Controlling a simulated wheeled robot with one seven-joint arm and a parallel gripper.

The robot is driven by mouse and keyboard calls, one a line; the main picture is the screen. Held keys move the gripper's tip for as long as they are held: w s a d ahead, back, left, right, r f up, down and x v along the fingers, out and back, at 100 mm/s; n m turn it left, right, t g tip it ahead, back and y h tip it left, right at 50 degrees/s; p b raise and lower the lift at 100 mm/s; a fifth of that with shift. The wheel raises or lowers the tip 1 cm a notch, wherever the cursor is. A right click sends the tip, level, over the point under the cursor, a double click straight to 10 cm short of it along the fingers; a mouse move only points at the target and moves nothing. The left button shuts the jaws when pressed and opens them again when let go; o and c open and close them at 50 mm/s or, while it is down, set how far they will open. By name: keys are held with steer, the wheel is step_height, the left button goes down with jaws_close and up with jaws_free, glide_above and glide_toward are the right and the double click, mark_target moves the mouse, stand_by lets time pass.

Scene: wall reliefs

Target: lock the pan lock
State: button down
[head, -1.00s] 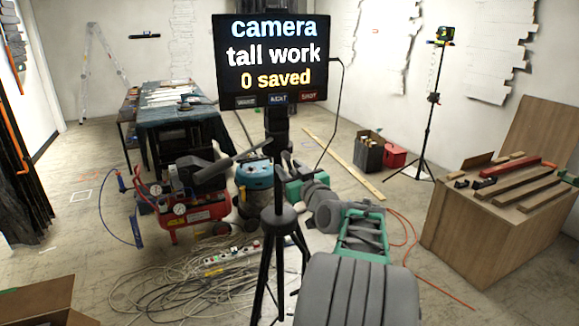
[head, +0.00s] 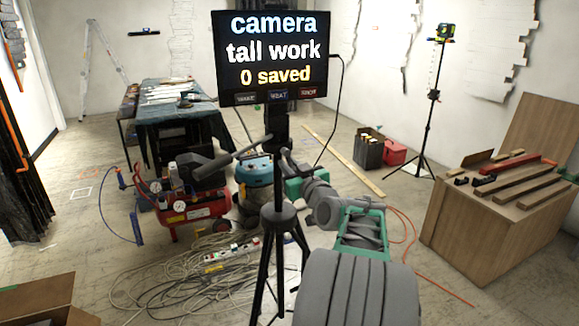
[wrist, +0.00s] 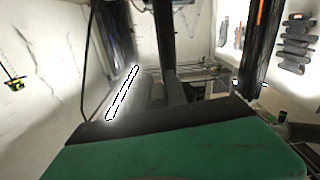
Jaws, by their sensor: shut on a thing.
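A black tripod (head: 279,225) stands upright in front of me and carries a screen (head: 270,55) reading "camera tall work 0 saved". A dark pan handle (head: 228,156) reaches left and down from the tripod head (head: 277,128). My green gripper (head: 289,160) is at the right side of the head, just below the screen, shut on a small dark part there that I take for the pan lock. The lock is mostly hidden by my gripper and the tripod. In the wrist view my gripper's green body fills the bottom, with the dark tripod column (wrist: 164,40) beyond.
A red compressor (head: 195,205) and coiled cables (head: 190,280) lie left of the tripod. A cable (head: 338,110) hangs from the screen's right side. A second tripod (head: 428,120) stands behind.

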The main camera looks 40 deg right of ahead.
steer(key=m+b, duration=0.1)
steer(key=a+m+b, duration=0.1)
steer(key=m+b, duration=0.1)
steer(key=shift+w+a+f+m, duration=0.15)
steer(key=shift+w+a+m, duration=0.1)
steer(key=shift+m, duration=0.15)
steer(key=c, duration=1.3)
jaws_free()
steer(key=b+v, duration=0.2)
steer(key=v, duration=0.6)
